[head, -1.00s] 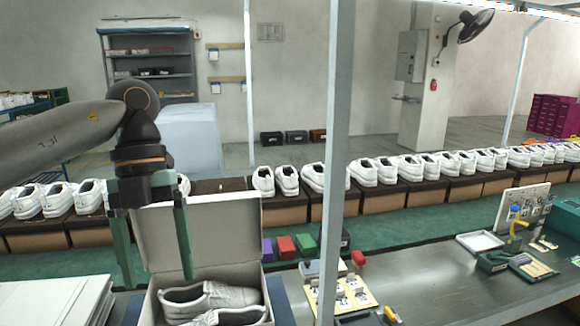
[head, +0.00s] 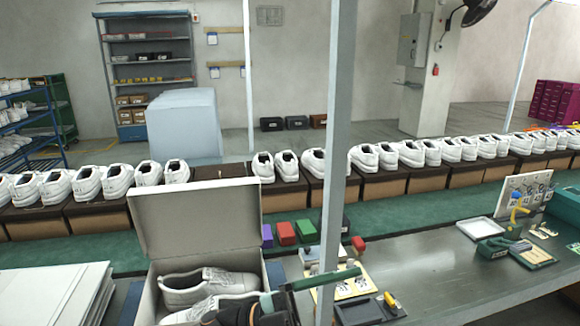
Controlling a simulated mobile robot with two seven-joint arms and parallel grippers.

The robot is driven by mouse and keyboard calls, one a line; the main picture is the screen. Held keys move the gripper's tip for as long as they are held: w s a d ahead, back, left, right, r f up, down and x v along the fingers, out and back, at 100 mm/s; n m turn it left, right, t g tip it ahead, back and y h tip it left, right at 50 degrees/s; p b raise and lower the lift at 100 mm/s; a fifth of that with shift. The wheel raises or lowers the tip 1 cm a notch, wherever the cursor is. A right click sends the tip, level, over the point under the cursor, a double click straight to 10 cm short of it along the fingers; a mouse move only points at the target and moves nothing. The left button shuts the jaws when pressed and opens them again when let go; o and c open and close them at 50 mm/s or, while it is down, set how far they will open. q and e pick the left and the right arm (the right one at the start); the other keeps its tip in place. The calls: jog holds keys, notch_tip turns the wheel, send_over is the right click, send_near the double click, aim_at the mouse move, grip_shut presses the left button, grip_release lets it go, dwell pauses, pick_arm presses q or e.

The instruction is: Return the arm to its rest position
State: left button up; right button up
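My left gripper (head: 325,278) is low in the head view, in front of the right end of the open shoe box (head: 196,218). Its dark wrist overlaps the view of the box's front right corner, and a green finger points right over the bench. Only one finger shows clearly, so its opening cannot be told. The box holds a pair of white shoes (head: 208,284), and its lid stands up at the back. The nearer shoe is partly hidden by my wrist. My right gripper is not in view.
A grey post (head: 333,150) rises just by the gripper. White shoes stand on brown boxes (head: 300,207) along the line behind. A stack of white panels (head: 50,295) is at left. A tool board (head: 520,210) and small tools lie on the bench (head: 430,280) at right.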

pick_arm(q)
jog(key=w+a+f+n+t+y, duration=0.3)
jog(key=a+f+n+t+y, duration=0.3)
jog(key=f+n+t, duration=0.4)
jog(key=w+a+f+n+t+y, duration=0.2)
jog(key=a+f+n+t+y, duration=0.55)
jog(key=n, duration=0.45)
jog(key=s+a+f+n+g+y, duration=0.2)
jog(key=s+a+f, duration=0.3)
jog(key=s+f, duration=0.3)
jog(key=s+a+f+n+g+y, duration=0.3)
jog(key=s+f, duration=0.6)
jog(key=f, duration=0.6)
jog(key=a+g+y, duration=0.1)
jog(key=a+y, duration=0.1)
jog(key=a, duration=0.1)
jog(key=shift+a, duration=0.25)
jog(key=shift+f, duration=0.1)
